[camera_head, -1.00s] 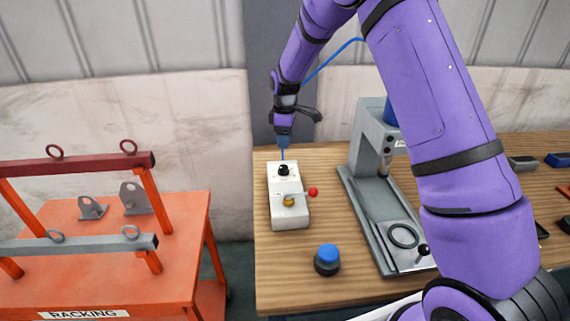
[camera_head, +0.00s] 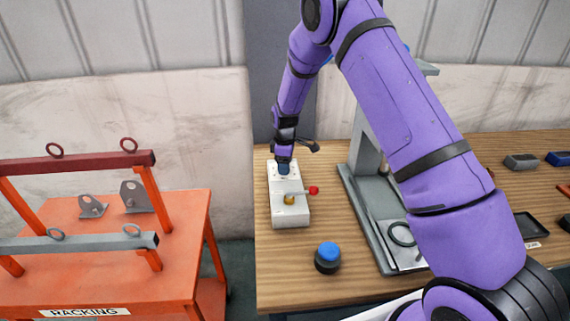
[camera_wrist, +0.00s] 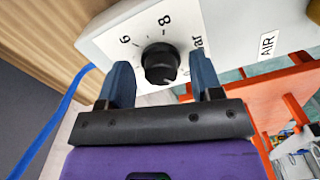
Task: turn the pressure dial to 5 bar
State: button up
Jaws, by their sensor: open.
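The pressure dial (camera_wrist: 160,64) is a round black knob on a white panel, seen in the wrist view between my fingers. Printed marks around it include a 6 and an 8; other marks are partly hidden, and I cannot tell the dial's setting. The dial is on the far end of the white box (camera_head: 289,215), where my gripper hides it in the head view. My gripper (camera_wrist: 163,82) is open, with one blue finger on each side of the knob. I cannot tell whether the fingers touch it. In the head view my gripper (camera_head: 284,166) points down at the box.
The box also carries a red-knobbed lever (camera_head: 314,190) and a brass fitting (camera_head: 289,199). A blue-topped button (camera_head: 328,257) stands in front. A grey press (camera_head: 365,195) stands close on the right. An orange racking cart (camera_head: 185,235) is to the left.

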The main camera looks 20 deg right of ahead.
jog(key=c, duration=0.9)
